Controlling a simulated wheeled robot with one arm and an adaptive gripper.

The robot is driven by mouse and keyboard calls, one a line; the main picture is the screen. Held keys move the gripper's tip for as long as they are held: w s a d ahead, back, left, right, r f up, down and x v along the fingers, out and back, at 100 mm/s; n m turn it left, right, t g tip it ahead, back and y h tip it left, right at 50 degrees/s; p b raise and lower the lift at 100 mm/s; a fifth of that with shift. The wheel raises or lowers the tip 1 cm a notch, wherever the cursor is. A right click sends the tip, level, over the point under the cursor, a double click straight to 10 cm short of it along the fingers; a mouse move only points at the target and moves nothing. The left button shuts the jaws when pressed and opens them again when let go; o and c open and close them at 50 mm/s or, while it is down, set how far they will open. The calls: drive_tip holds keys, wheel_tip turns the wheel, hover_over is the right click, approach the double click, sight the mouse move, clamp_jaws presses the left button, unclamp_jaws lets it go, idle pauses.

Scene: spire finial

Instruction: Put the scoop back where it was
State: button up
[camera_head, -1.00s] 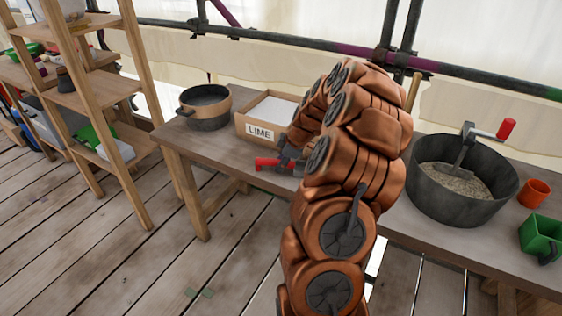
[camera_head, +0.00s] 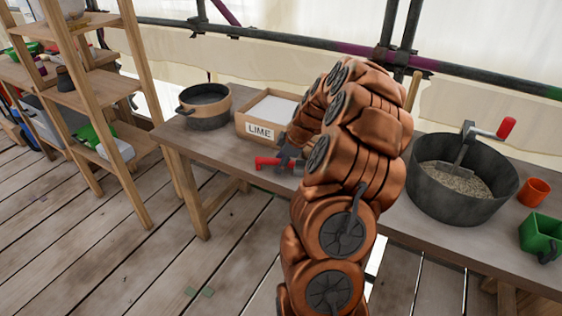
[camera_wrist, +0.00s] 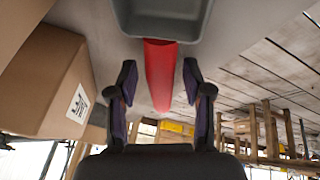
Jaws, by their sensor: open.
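The scoop has a red handle (camera_head: 266,162) and lies on the workbench in front of the lime box, partly hidden by my arm in the head view. In the wrist view its red handle (camera_wrist: 160,78) runs between my fingers, and its grey pan (camera_wrist: 162,22) is at the top edge. My gripper (camera_wrist: 159,72) is open, with one finger on each side of the handle and gaps showing. In the head view my gripper (camera_head: 288,158) is mostly hidden behind my arm. The lime box (camera_head: 262,131) holds white powder.
A dark bucket (camera_head: 206,108) stands left of the box. A large black tub (camera_head: 452,208) with grainy mix, an orange cup (camera_head: 534,192) and a green container (camera_head: 541,236) stand at the right of the workbench (camera_head: 214,146). A wooden shelf (camera_head: 88,98) is at left.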

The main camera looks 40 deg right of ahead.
drive_tip(key=b+v, duration=0.1)
drive_tip(key=v, duration=1.1)
drive_tip(key=s+a+r+m+g+y, duration=0.1)
drive_tip(key=s+a+g, duration=0.1)
drive_tip(key=a, duration=1.2)
drive_tip(key=s+a+r+m+g, duration=0.1)
drive_tip(key=s+a+g, duration=0.15)
drive_tip(key=a, duration=1.05)
drive_tip(key=s+a+f+m+g+h, duration=0.1)
drive_tip(key=s+a+m, duration=0.2)
drive_tip(key=s, duration=0.8)
drive_tip(key=s+a+f+m+g+h, duration=0.1)
drive_tip(key=s+a+f+m+g, duration=0.1)
drive_tip(key=s+a, duration=0.5)
drive_tip(key=s+m, duration=0.1)
drive_tip(key=s, duration=0.3)
drive_tip(key=shift+s+f, duration=0.15)
drive_tip(key=shift+f, duration=0.15)
drive_tip(key=s+p+v, duration=0.2)
drive_tip(key=p+v, duration=0.9)
drive_tip(key=v, duration=0.1)
drive_tip(key=shift+a+r+t, duration=0.15)
drive_tip(key=shift+r+t, duration=0.2)
drive_tip(key=shift+r, duration=0.05)
